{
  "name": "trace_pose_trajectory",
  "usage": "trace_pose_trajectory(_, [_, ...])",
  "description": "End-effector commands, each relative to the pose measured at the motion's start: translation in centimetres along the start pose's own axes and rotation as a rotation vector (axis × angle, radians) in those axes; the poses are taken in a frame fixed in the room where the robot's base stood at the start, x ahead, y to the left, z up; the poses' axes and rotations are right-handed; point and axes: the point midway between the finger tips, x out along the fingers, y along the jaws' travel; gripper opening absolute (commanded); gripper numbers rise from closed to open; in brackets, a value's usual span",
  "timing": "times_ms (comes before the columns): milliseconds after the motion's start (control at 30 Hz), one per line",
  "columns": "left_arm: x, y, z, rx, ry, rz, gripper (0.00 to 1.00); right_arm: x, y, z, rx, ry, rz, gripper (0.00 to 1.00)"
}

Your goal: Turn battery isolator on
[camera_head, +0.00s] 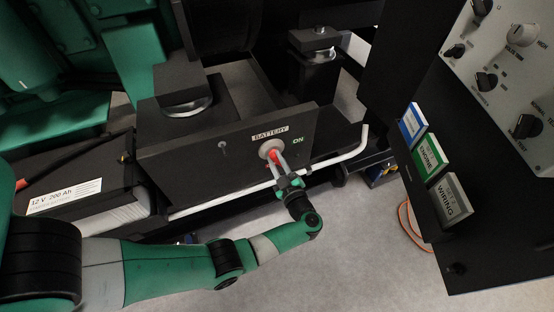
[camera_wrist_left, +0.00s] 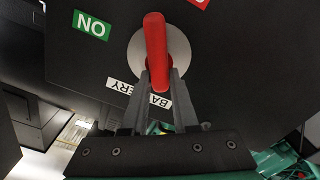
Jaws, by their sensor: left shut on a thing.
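The battery isolator is a red lever handle (camera_head: 273,154) on a pale round disc (camera_head: 263,148), set in a black panel (camera_head: 200,160) under a BATTERY label (camera_head: 270,132). A green ON mark (camera_head: 298,141) is to its right. My left gripper (camera_head: 279,165) reaches up from below and is shut on the handle. In the left wrist view the picture is upside down: the red handle (camera_wrist_left: 155,50) stands nearly upright across the disc (camera_wrist_left: 179,50), with the fingertips (camera_wrist_left: 158,86) at its lower end. The green ON label (camera_wrist_left: 91,25) is at upper left; a red label (camera_wrist_left: 199,2) is cut off.
A 12 V battery (camera_head: 85,195) stands at left beside the panel. A pale rail (camera_head: 225,200) runs along the panel's lower edge. A grey control panel (camera_head: 510,70) with knobs and several binders (camera_head: 430,157) are at right. The floor (camera_head: 350,260) below is clear.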

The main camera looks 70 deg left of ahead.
Motion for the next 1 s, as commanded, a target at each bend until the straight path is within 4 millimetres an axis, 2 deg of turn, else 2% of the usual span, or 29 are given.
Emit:
trace_pose_trajectory(700, [0.00, -0.85, 0.32, -0.676, 0.000, 0.000, 0.00, -0.36, 0.00, 0.33, 0.000, 0.000, 0.000, 0.82])
trace_pose_trajectory(1000, [0.00, -1.05, 0.53, -0.904, 0.000, 0.000, 0.00, -0.42, 0.00, 0.39, 0.000, 0.000, 0.000, 0.82])
